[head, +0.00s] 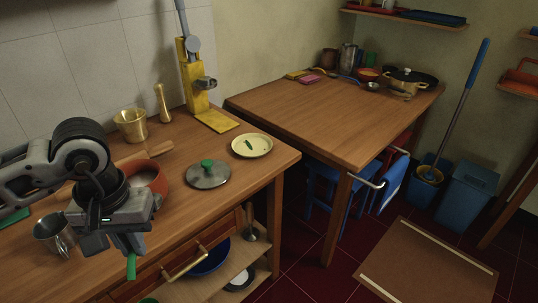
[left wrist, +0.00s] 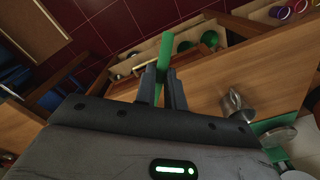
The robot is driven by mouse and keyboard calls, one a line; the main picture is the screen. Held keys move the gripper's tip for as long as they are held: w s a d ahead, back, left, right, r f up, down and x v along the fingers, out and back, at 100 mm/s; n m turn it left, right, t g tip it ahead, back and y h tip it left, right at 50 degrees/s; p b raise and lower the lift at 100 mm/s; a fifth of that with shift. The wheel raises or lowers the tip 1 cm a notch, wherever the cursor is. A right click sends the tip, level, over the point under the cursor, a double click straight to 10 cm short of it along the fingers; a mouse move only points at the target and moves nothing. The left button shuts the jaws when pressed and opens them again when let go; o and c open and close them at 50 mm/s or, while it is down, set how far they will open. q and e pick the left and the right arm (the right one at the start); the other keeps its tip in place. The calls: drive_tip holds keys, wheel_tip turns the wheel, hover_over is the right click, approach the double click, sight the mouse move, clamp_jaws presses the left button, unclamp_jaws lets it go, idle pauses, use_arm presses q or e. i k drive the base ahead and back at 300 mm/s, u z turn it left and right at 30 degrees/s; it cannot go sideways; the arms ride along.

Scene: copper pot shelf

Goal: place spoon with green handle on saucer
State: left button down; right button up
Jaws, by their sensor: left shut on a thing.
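My left gripper (head: 124,241) is in the lower left of the head view, over the front edge of the near counter. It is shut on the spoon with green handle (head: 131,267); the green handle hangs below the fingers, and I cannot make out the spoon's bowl. In the left wrist view the green handle (left wrist: 165,54) stands between the two fingers (left wrist: 164,86). The saucer (head: 265,148), a cream plate with a small green mark or object at its centre, lies on the counter's right part, well apart from the gripper. My right gripper is not in view.
A grey lid with a green knob (head: 208,174) lies between my gripper and the saucer. An orange-red pot (head: 158,184), a metal cup (head: 49,229), a brass mortar (head: 130,126) and a yellow press (head: 193,80) stand on the counter. An open drawer (head: 190,262) is below.

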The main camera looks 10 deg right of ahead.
sight(251, 157)
drive_tip(key=z, duration=0.25)
drive_tip(key=k, duration=0.4)
drive_tip(key=z, duration=1.35)
drive_tip(key=i, duration=1.45)
drive_tip(key=u, duration=1)
drive_tip(key=i, duration=0.8)
drive_tip(key=u, duration=0.8)
